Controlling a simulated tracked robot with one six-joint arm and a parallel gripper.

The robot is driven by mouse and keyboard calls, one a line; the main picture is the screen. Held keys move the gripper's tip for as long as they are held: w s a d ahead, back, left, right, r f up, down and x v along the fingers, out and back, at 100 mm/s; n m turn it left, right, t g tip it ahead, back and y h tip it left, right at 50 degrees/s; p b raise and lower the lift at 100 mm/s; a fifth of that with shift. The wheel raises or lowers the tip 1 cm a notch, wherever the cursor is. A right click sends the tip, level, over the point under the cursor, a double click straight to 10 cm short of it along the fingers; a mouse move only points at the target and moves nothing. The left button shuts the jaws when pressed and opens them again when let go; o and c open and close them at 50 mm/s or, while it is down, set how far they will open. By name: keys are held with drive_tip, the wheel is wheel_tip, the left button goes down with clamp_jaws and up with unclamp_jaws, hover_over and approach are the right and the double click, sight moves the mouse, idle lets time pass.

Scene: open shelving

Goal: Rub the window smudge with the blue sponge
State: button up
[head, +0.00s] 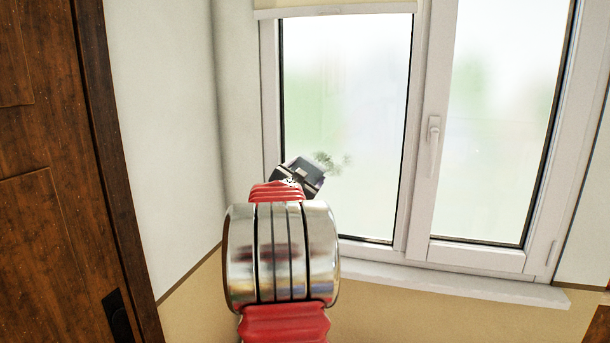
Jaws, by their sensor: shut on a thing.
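The window smudge (333,161) is a small grey-green blotch on the lower part of the left window pane (350,100). My gripper (308,170) is in front of the left pane, just left of and slightly below the smudge. It is seen from behind, at the end of my red and chrome arm. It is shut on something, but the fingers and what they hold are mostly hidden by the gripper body. I cannot make out the blue sponge. Whether anything touches the glass cannot be told.
A white window handle (433,145) sits on the frame between the panes. A white sill (480,285) juts out below. A rolled blind (335,8) hangs at the top. A dark wooden door (45,190) stands at left. The right pane is clear.

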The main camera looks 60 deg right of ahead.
sight(318, 174)
drive_tip(key=shift+s+d+f, duration=0.1)
drive_tip(key=shift+s+d, duration=0.1)
drive_tip(key=shift+s, duration=1.55)
drive_tip(key=shift+s+d, duration=0.25)
drive_tip(key=shift+s, duration=0.65)
drive_tip(key=shift+s+d, duration=0.2)
drive_tip(key=shift+s, duration=0.7)
drive_tip(key=shift+s, duration=0.15)
drive_tip(key=shift+s+d, duration=0.15)
drive_tip(key=shift+s, duration=1.55)
